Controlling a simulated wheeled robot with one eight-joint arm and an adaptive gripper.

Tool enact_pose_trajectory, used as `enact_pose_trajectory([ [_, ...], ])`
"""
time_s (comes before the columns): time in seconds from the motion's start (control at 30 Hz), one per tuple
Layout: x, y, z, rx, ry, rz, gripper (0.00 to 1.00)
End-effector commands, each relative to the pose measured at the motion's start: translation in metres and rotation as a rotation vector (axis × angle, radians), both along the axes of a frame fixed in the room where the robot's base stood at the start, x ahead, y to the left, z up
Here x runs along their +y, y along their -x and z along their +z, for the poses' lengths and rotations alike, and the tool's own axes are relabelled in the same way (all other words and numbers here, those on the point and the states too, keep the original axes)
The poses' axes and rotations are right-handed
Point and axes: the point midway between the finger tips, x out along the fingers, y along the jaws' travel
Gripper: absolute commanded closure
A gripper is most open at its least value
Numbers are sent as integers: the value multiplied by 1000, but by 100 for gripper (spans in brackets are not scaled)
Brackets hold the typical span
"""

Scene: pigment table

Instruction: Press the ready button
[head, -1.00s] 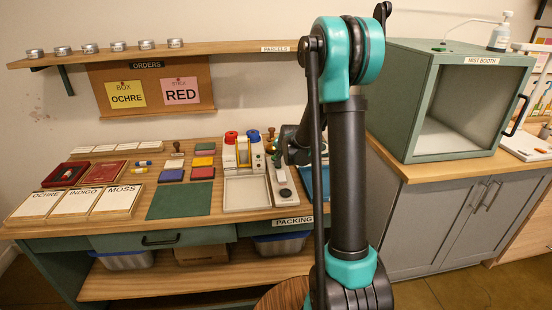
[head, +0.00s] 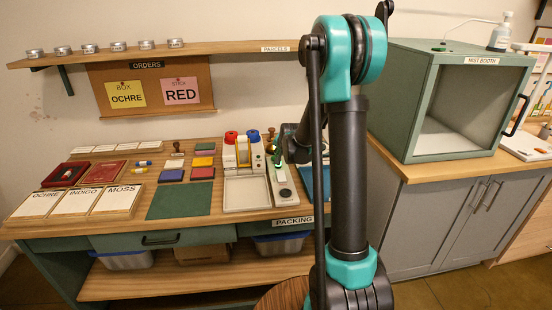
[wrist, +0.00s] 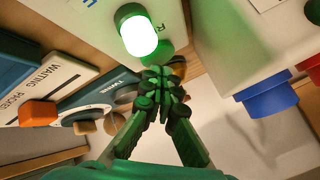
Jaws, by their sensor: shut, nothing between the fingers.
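The pale ready-button panel (head: 285,199) stands on the bench right of the dispenser. In the wrist view a lamp (wrist: 138,33) on the pale panel glows bright green-white. A green dome (wrist: 156,50), apparently the ready button, sits beside it next to a partly hidden label starting with R. My gripper (wrist: 164,82) is shut and empty, its fingertips at the dome and seeming to touch it; the exact contact is hidden. Green light tints the fingers. In the head view my gripper (head: 278,162) is small, pointing down over the panel's back part.
The dispenser (head: 246,190) with red and blue knobs stands close left of the panel; a blue knob (wrist: 268,98) shows at right in the wrist view. An orange block (wrist: 38,113) lies by the WAITING label. The mist booth (head: 425,100) stands right of my arm.

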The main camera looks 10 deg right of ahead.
Motion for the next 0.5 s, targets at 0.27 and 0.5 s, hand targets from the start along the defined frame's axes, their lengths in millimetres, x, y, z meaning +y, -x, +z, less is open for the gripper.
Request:
enact_pose_trajectory([
  [0.27,0,0,4,0,0,0,100],
  [0.5,0,0,13,0,0,0,100],
])
